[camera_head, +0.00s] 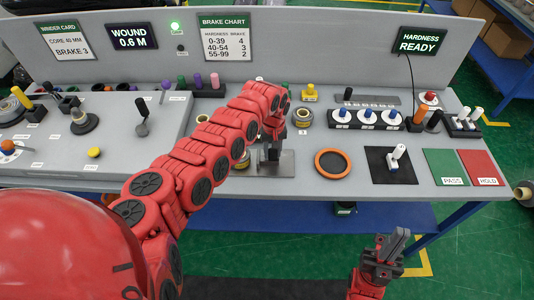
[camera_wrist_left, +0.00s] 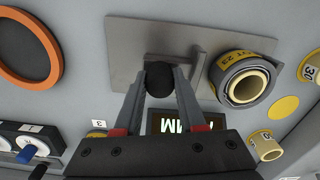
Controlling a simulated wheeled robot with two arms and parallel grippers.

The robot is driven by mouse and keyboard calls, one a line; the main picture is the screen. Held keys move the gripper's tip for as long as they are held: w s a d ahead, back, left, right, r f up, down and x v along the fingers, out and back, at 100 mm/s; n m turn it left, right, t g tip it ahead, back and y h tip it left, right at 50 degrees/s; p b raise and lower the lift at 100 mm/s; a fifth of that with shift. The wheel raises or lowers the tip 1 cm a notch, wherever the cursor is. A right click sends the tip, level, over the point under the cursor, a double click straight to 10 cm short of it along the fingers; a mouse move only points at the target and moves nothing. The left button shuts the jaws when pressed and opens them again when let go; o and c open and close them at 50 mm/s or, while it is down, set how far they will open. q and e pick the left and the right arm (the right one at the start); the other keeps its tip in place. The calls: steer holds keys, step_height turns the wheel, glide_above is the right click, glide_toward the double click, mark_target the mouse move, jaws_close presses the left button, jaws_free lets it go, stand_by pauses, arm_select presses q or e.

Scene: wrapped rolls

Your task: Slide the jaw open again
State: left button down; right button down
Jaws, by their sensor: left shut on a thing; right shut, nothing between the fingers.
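My left gripper (camera_head: 273,152) reaches down over a grey metal plate (camera_head: 268,170) near the front middle of the bench. In the left wrist view my left gripper (camera_wrist_left: 159,82) has its fingers shut on a round black knob (camera_wrist_left: 159,79). The knob sits by a grey upright jaw piece (camera_wrist_left: 196,72) on the plate (camera_wrist_left: 125,55). A wrapped roll (camera_wrist_left: 245,80) with a cream core lies beside the jaw piece; I cannot tell if they touch. In the head view the arm hides most of the knob and jaw. My right gripper (camera_head: 394,245) is shut and empty, in front of the bench.
An orange-rimmed black disc (camera_head: 333,163) lies right of the plate. Another roll (camera_head: 302,117) stands behind. A screen reads HARDNESS READY (camera_head: 418,41).

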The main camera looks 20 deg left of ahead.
arm_select(q)
steer(key=shift+w+d, duration=0.1)
steer(key=shift+d, duration=0.05)
steer(key=c, duration=0.8)
jaws_free()
steer(key=shift+c, duration=0.2)
steer(key=o, duration=0.3)
steer(key=shift+d, duration=0.15)
steer(key=shift+o, duration=0.2)
steer(key=shift+r, duration=0.2)
step_height(320, 180, up, 11)
steer(key=b, duration=0.4)
step_height(320, 180, up, 6)
glide_above(274, 151)
steer(key=shift+w, duration=0.1)
